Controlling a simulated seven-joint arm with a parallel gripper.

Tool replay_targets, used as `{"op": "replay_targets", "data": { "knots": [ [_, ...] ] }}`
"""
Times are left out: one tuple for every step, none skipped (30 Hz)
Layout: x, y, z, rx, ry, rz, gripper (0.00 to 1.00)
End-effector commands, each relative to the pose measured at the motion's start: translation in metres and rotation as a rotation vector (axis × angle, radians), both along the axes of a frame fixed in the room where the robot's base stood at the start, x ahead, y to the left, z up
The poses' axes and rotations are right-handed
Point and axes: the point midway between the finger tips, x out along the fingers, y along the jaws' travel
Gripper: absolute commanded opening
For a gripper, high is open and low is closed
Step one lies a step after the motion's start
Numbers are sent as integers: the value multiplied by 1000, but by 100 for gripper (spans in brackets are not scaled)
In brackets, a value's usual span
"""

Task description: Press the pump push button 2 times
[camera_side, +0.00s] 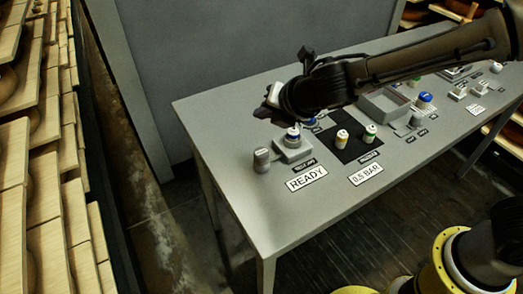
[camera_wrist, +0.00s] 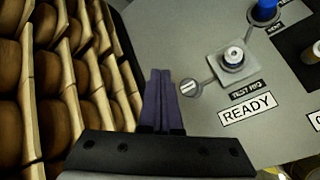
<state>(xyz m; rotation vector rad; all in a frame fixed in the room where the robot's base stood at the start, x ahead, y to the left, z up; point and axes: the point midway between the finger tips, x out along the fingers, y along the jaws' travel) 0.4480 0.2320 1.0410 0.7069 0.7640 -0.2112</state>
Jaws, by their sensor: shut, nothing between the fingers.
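A push button with a white top (camera_side: 293,134) stands on a square grey base near the table's left end. It also shows in the wrist view (camera_wrist: 233,56), but I cannot tell which control is the pump button. A grey round knob (camera_side: 261,158) stands left of that base and also shows in the wrist view (camera_wrist: 190,87). My gripper (camera_side: 268,107) is shut and empty, above the table's left part. In the wrist view its purple fingers (camera_wrist: 161,88) are together, just left of the grey knob. My gripper and arm hide part of the table behind them.
Signs read READY (camera_side: 306,178) and 0.5 BAR (camera_side: 366,174). A black mat (camera_side: 352,154) carries a yellow-and-white piece (camera_side: 341,138) and a green-and-white piece (camera_side: 369,131). A grey open box (camera_side: 384,108) and a blue-topped control (camera_side: 424,99) stand farther right. The table's front-left surface is clear.

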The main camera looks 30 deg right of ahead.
Motion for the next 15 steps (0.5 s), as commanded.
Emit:
{"op": "replay_targets", "data": {
  "knots": [
    [0, 0, 0, -1, 1, -1, 0],
    [0, 0, 0, -1, 1, -1, 0],
    [0, 0, 0, -1, 1, -1, 0],
    [0, 0, 0, -1, 1, -1, 0],
    [0, 0, 0, -1, 1, -1, 0],
    [0, 0, 0, -1, 1, -1, 0],
    [0, 0, -1, -1, 1, -1, 0],
    [0, 0, -1, -1, 1, -1, 0],
    [0, 0, -2, -1, 1, 0, 0],
    [0, 0, -3, -2, 1, 0, 0],
    [0, 0, -4, -1, 2, 0, 0],
    [0, 0, -7, -2, 3, 0, 0],
    [0, 0, -9, -3, 3, 0, 0],
    [0, 0, -12, -3, 3, 0, 0],
    [-1, 0, -16, -3, 3, 0, 0]
  ]
}}
